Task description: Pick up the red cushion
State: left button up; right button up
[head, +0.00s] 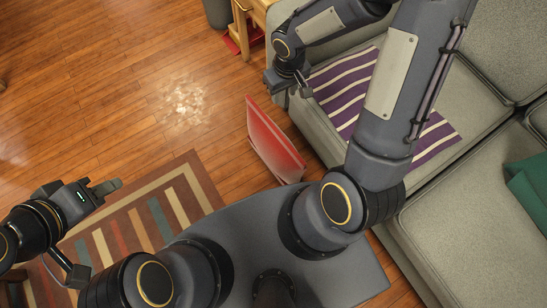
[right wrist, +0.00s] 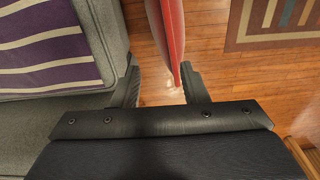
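The red cushion (head: 273,142) stands on edge on the wooden floor, slightly tilted, beside the front of the grey sofa. My right gripper (head: 289,88) is above the sofa's front edge, just beyond the cushion's far end in the head view. In the right wrist view the cushion (right wrist: 172,35) shows edge-on, its near end reaching between the tips of my right gripper (right wrist: 160,82), close to the right finger. The fingers are wide apart, and the left one is clear of the cushion. My left gripper (head: 92,231) is open and empty above the striped rug.
The grey sofa (head: 420,232) fills the right side, with a purple striped cloth (head: 432,140) and a green cushion (head: 530,185). A wooden side table (head: 258,8) stands at the top, with something red at its foot. The striped rug (head: 188,172) lies left; bare floor is beyond.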

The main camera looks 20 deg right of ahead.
aim_at(274, 127)
jog(key=shift+n+g, duration=0.4)
jog(key=shift+n, duration=0.3)
jog(key=f+b, duration=0.1)
jog(key=f, duration=0.4)
jog(key=a+f+b, duration=0.1)
jog(key=f+b, duration=0.1)
jog(key=f, duration=0.3)
jog(key=w+a+f+b, duration=0.1)
jog(key=f, duration=0.5)
jog(key=shift+b, duration=0.4)
notch_tip(274, 127, down, 6)
jog(key=b, duration=0.3)
jog(key=shift+a+r, duration=0.15)
jog(key=shift+r, duration=0.05)
pick_arm(q)
notch_tip(274, 127, down, 10)
pick_arm(e)
jog(key=shift+r, duration=0.1)
pick_arm(q)
jog(key=shift+s+r, duration=0.1)
pick_arm(e)
grip_shut()
jog(key=shift+w, duration=0.1)
